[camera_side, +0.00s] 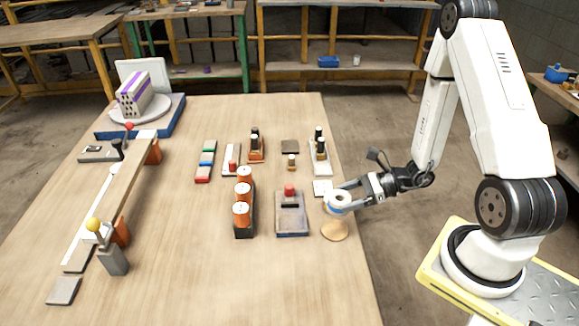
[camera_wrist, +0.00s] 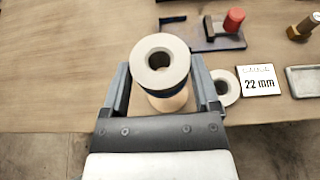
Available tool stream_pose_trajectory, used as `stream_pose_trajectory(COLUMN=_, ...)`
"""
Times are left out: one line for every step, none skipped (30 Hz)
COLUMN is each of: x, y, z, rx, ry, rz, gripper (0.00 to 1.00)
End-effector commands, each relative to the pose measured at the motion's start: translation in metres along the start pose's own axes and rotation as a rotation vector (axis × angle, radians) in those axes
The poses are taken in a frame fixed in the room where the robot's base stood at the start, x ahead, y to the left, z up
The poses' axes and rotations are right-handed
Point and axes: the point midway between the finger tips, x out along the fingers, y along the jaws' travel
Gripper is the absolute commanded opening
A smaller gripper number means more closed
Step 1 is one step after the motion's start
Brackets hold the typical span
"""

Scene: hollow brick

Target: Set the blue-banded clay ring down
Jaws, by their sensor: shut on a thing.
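The blue-banded clay ring (camera_wrist: 160,54) is pale, with a round hole and a dark blue band low on its side. My gripper (camera_wrist: 158,82) is shut on it, one finger on each side. In the side view the ring (camera_side: 339,199) is held near the table's right edge, above a round wooden stand (camera_side: 334,231). Pale wood (camera_wrist: 170,103) shows just under the ring in the wrist view. Whether the ring touches the wood cannot be told. A second pale ring (camera_wrist: 226,86) lies on the table to the right, beside a card marked 22 mm (camera_wrist: 258,80).
A grey block with a red knob (camera_side: 290,212) and a rack of orange cylinders (camera_side: 243,205) stand to the left. A grey tray (camera_wrist: 303,80) lies right of the card. A hollow brick (camera_side: 143,95) sits on a turntable at the back left. Mid-table has free room.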

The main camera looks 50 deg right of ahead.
Motion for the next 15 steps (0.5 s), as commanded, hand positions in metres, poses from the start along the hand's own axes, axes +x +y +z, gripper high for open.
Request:
stream_pose_trajectory(x=0.001, y=0.000, z=-0.001, rx=0.001, ry=-0.001, rz=0.000, gripper=0.13)
stream_pose_trajectory(x=0.001, y=0.000, z=-0.002, rx=0.001, ry=-0.001, rz=0.000, gripper=0.13)
stream_pose_trajectory(x=0.002, y=0.000, z=-0.003, rx=0.001, ry=-0.001, rz=0.000, gripper=0.13)
stream_pose_trajectory(x=0.002, y=0.000, z=-0.005, rx=0.002, ry=-0.001, rz=0.000, gripper=0.13)
stream_pose_trajectory(x=0.003, y=0.000, z=-0.006, rx=0.002, ry=-0.001, rz=0.000, gripper=0.13)
stream_pose_trajectory(x=0.004, y=0.000, z=-0.009, rx=0.003, ry=-0.001, rz=0.001, gripper=0.13)
stream_pose_trajectory(x=0.005, y=0.000, z=-0.011, rx=0.004, ry=-0.001, rz=0.001, gripper=0.13)
stream_pose_trajectory(x=0.006, y=0.000, z=-0.014, rx=0.003, ry=-0.001, rz=0.001, gripper=0.13)
stream_pose_trajectory(x=0.007, y=0.000, z=-0.017, rx=0.002, ry=-0.001, rz=0.001, gripper=0.13)
stream_pose_trajectory(x=0.009, y=0.000, z=-0.020, rx=0.003, ry=-0.001, rz=0.001, gripper=0.13)
stream_pose_trajectory(x=0.010, y=0.000, z=-0.022, rx=0.003, ry=-0.001, rz=0.000, gripper=0.13)
stream_pose_trajectory(x=0.011, y=0.001, z=-0.026, rx=0.004, ry=0.000, rz=0.000, gripper=0.13)
stream_pose_trajectory(x=0.012, y=0.000, z=-0.029, rx=0.003, ry=0.000, rz=0.000, gripper=0.13)
stream_pose_trajectory(x=0.013, y=0.000, z=-0.031, rx=0.002, ry=-0.001, rz=-0.001, gripper=0.13)
stream_pose_trajectory(x=0.014, y=0.000, z=-0.034, rx=0.002, ry=-0.001, rz=-0.001, gripper=0.13)
